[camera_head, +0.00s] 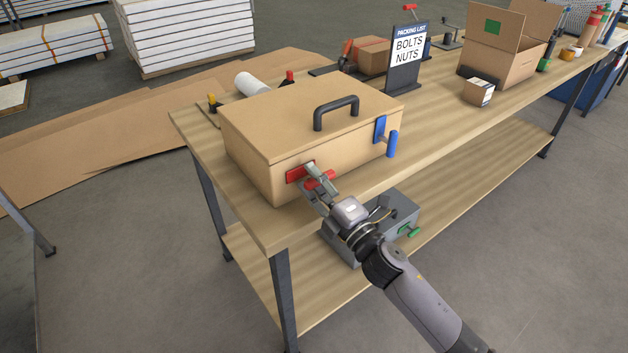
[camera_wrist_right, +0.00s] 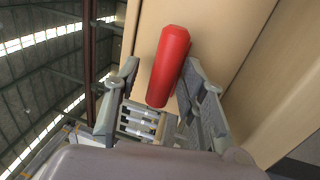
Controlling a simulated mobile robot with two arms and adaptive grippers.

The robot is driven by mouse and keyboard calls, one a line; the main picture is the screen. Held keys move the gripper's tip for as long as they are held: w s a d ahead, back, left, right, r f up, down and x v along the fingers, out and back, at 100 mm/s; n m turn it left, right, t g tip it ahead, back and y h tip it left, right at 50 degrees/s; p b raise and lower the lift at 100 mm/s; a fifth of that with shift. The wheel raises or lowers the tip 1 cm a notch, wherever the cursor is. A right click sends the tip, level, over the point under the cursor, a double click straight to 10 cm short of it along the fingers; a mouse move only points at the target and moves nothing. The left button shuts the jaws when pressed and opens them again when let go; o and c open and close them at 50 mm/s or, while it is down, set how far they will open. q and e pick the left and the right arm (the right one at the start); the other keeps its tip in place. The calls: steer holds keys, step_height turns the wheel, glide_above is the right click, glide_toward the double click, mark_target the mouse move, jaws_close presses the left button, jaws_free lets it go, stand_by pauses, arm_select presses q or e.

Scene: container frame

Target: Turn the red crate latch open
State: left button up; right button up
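The red crate latch (camera_head: 300,172) is on the front of a tan crate (camera_head: 255,150), near its left end. Its red handle (camera_head: 324,180) sticks out from a red plate and lies nearly level in the head view. My right gripper (camera_head: 314,182) is at the handle, one finger on each side. In the right wrist view the red handle (camera_wrist_right: 168,65) lies between the fingers, close to the right one, with a gap to the left one. The fingers are open around it. My left gripper is not in view.
A blue latch (camera_head: 391,143) is at the crate's right end and a black handle (camera_head: 336,112) is on its lid. The crate stands on a wooden workbench (camera_head: 440,125). A packing list sign (camera_head: 408,50) and an open cardboard box (camera_head: 500,60) stand behind.

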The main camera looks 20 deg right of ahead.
steer(key=shift+s, duration=0.1)
steer(key=v, duration=1.1)
steer(key=shift+s, duration=0.4)
steer(key=shift+d+f, duration=0.15)
